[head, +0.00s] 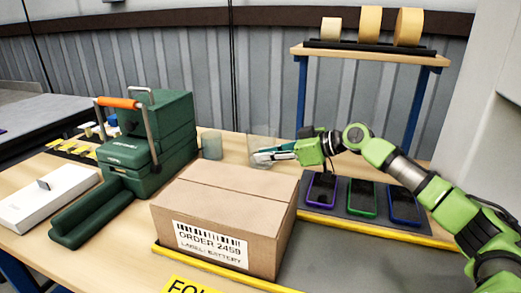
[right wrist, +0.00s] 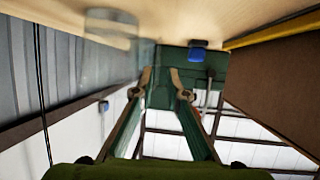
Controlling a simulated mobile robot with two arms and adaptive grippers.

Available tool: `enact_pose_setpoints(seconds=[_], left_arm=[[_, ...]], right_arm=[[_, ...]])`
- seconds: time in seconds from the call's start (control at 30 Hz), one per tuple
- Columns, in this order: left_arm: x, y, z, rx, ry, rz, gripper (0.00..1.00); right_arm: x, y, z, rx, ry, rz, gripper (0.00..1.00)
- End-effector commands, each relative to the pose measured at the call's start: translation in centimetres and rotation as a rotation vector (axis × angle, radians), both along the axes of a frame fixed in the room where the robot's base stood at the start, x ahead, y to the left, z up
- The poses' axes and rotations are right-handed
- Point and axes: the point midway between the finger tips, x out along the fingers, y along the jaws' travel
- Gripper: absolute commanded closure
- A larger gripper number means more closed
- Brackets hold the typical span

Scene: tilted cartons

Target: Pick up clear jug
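In the head view a clear jug (head: 263,142) stands on the wooden table, right of the green toolbox and behind the carton. It is very transparent, so its outline is faint. My right gripper (head: 256,157) reaches in from the right and overlaps the jug's lower part in the picture. In the right wrist view, where the table shows at the top, a clear vessel (right wrist: 108,55) lies left of the fingers (right wrist: 162,73). The fingers are parted with nothing seen between them. I cannot tell whether they touch the jug. My left gripper is not in view.
A carton (head: 225,205) sits in front. Several phones (head: 362,198) lie on a dark mat at right. A shelf (head: 370,55) with tape rolls stands behind. A white box (head: 48,197) lies left.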

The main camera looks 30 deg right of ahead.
Motion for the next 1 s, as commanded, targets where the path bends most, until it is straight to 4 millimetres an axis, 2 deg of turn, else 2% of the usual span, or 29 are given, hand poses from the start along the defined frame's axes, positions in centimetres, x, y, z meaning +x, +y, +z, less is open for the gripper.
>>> enact_pose_setpoints(seconds=[0.23,0.4,0.63,0.7,1.0], left_arm=[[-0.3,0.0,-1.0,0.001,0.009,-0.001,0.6],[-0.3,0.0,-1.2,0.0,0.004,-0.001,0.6],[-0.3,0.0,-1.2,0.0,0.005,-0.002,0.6],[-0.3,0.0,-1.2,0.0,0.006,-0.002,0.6],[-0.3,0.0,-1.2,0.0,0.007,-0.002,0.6]], right_arm=[[2.7,1.6,-0.8,0.002,-0.002,0.001,0.86],[3.9,2.3,-1.5,0.001,-0.001,0.0,0.86],[3.9,2.4,-1.6,0.0,-0.001,-0.001,0.86],[3.9,2.4,-1.6,0.0,-0.001,-0.001,1.0],[3.9,2.4,-1.5,0.001,-0.002,-0.001,1.0]])
